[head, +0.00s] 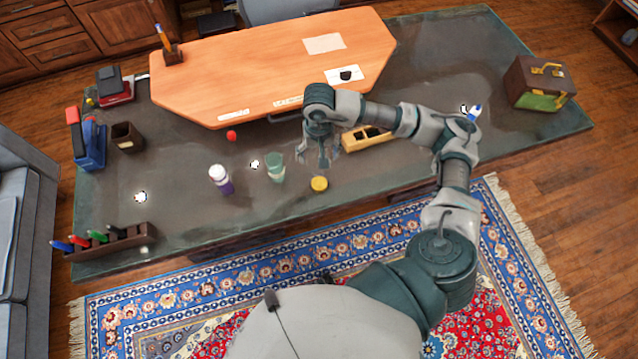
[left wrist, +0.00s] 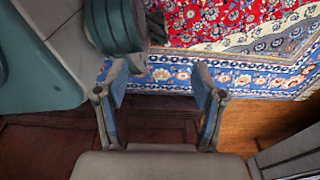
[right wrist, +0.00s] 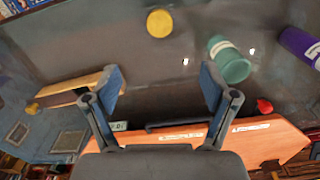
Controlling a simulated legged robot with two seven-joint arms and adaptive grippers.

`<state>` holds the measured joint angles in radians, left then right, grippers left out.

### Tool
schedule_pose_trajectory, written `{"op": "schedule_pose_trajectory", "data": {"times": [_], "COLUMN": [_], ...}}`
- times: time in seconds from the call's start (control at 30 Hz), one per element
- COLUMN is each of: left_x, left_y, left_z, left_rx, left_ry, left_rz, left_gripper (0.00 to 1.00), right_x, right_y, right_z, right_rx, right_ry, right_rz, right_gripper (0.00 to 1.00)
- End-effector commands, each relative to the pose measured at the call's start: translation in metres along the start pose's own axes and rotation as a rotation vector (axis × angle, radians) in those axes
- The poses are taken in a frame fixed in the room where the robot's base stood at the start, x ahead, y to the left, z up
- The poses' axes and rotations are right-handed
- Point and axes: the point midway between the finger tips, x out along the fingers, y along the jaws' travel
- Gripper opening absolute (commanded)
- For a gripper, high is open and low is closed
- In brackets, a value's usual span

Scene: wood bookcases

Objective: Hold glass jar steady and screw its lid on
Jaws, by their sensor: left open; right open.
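The green-tinted glass jar (head: 275,168) stands on the dark desk with a white label on its side. It also shows in the right wrist view (right wrist: 230,62). The yellow round lid (head: 319,184) lies flat on the desk to the right of the jar, apart from it; it is in the right wrist view too (right wrist: 159,23). My right gripper (head: 318,160) is open and empty above the desk, between jar and wooden box, just behind the lid. My left gripper (left wrist: 160,68) is open and empty, away from the desk objects; it is outside the head view.
A purple bottle with a white cap (head: 221,179) stands left of the jar. A wooden box with compartments (head: 367,139) is right of my right gripper. A raised orange board (head: 270,65) lies behind. A pen rack (head: 110,241) sits at the front left. Desk around the lid is clear.

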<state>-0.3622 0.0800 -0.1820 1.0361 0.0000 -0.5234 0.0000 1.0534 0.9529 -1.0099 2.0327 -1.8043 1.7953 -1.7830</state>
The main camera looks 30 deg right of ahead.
Motion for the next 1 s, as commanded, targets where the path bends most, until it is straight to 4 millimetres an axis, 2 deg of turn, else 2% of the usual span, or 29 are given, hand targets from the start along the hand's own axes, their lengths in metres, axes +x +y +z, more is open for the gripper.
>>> {"op": "schedule_pose_trajectory", "data": {"times": [0.17,0.4,0.6,0.73,1.0], "left_x": [-0.001,0.002,0.003,0.003,0.003], "left_y": [-0.003,-0.011,-0.013,-0.012,-0.001], "left_z": [0.002,0.014,0.016,0.017,0.013], "left_rx": [0.003,0.008,0.010,0.009,0.003], "left_ry": [0.001,-0.016,-0.011,-0.014,-0.009], "left_rz": [-0.004,-0.013,-0.015,-0.014,-0.002], "left_gripper": [0.69,0.69,0.69,0.69,0.69], "right_x": [0.028,0.081,0.112,0.120,0.120], "right_y": [0.001,0.000,-0.001,-0.001,-0.001], "right_z": [0.001,0.001,0.001,0.001,0.001], "right_rx": [0.000,0.001,0.001,0.001,0.000], "right_ry": [-0.005,-0.005,-0.003,-0.002,-0.001], "right_rz": [0.002,0.002,0.000,-0.001,-0.001], "right_gripper": [0.84,0.84,0.84,0.84,0.84]}}
